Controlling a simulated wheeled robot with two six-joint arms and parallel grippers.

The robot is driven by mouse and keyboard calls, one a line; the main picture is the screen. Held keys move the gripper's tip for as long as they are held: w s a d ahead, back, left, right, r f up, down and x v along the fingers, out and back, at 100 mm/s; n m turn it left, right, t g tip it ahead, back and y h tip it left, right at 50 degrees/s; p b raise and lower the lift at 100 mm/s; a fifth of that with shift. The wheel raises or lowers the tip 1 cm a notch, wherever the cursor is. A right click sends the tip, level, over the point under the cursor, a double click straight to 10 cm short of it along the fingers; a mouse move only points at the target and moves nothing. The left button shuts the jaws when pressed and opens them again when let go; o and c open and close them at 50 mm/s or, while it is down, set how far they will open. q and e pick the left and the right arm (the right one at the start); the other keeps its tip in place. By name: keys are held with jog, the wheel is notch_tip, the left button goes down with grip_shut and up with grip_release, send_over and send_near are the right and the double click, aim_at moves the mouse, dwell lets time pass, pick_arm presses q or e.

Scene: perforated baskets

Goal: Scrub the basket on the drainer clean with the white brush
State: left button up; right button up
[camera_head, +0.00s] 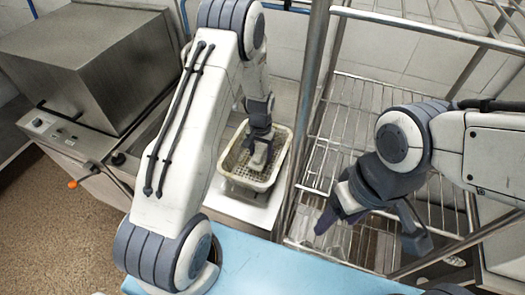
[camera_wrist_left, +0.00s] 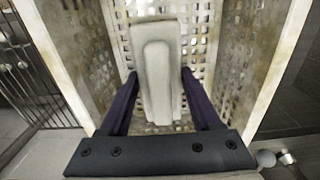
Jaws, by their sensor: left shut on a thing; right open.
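The basket (camera_head: 281,155) is a pale perforated tub with brownish stains, standing on the light drainer surface (camera_head: 243,208). In the left wrist view its stained, perforated wall (camera_wrist_left: 236,50) surrounds the brush on several sides. My left gripper (camera_head: 261,141) reaches down into the basket from above. Its dark fingers are shut on the white brush (camera_wrist_left: 157,75), whose pale block also shows low inside the basket in the head view (camera_head: 258,159). The brush's underside is hidden, so I cannot tell whether it touches the basket floor. My right gripper (camera_head: 369,228) is open and empty, in front of the wire rack.
A wire shelf rack (camera_head: 372,96) stands right of the basket, its upright post close by. A steel machine (camera_head: 90,62) with a control panel stands at the left. A light blue surface (camera_head: 270,268) lies at the front.

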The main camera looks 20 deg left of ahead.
aim_at(252, 161)
pick_arm(q)
jog(key=shift+s+a, duration=0.2)
jog(key=shift+s, duration=0.45)
jog(key=shift+s+f, duration=0.1)
jog(key=shift+s, duration=1.2)
jog(key=shift+w+a, duration=0.15)
jog(key=shift+w, duration=0.5)
jog(key=shift+w+a, duration=0.15)
jog(key=shift+w, duration=0.5)
jog(key=shift+w+r, duration=0.2)
jog(key=shift+w, duration=1.1)
jog(key=shift+s+a+f, duration=0.1)
jog(key=shift+s+a, duration=0.05)
jog(key=shift+s, duration=0.5)
jog(key=shift+s+a+f, duration=0.1)
jog(key=shift+s+a, duration=0.05)
jog(key=shift+s, duration=0.5)
jog(key=shift+s+r, duration=0.1)
jog(key=shift+s, duration=1.15)
jog(key=shift+w+a, duration=0.15)
jog(key=shift+w, duration=0.5)
jog(key=shift+w+a, duration=0.15)
jog(key=shift+w, duration=1.75)
